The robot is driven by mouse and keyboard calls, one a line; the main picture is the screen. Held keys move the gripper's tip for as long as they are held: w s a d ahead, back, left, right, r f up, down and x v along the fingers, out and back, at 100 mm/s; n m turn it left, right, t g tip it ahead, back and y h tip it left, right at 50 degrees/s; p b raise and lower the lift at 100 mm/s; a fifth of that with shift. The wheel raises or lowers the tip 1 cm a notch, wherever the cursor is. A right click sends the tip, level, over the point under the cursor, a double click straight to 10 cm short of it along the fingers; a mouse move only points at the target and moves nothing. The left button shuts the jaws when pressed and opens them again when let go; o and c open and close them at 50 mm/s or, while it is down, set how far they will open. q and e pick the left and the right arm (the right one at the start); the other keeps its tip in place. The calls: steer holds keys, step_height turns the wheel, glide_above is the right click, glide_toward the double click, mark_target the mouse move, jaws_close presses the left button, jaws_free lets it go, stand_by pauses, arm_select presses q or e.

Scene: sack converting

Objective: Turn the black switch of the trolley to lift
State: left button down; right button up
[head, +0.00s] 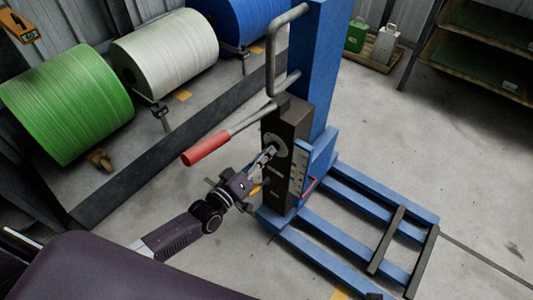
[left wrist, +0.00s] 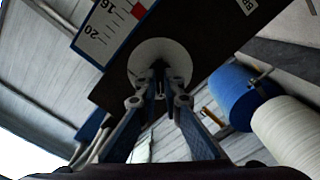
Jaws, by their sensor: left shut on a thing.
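The blue trolley (head: 312,60) stands upright in the middle of the head view, with a dark box (head: 287,118) on its mast. A round pale plate (head: 279,146) sits on the face of the box. It also shows in the left wrist view (left wrist: 179,56). My left gripper (head: 270,152) reaches this plate, and its fingers are closed around the black switch (left wrist: 158,66) at the plate's middle. The fingers hide most of the switch, so I cannot tell which way it points. My right gripper is not in view.
A lever with a red grip (head: 206,149) sticks out left of the box, just above my left arm. A grey handle (head: 272,50) is higher on the mast. Green (head: 68,103), white (head: 165,55) and blue rolls stand behind a dark beam. Blue forks (head: 345,225) extend right.

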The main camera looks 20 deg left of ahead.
arm_select(q)
steer(key=c, duration=2.2)
jaws_free()
steer(key=shift+o, duration=0.6)
steer(key=shift+s, duration=0.1)
steer(key=v, duration=1.2)
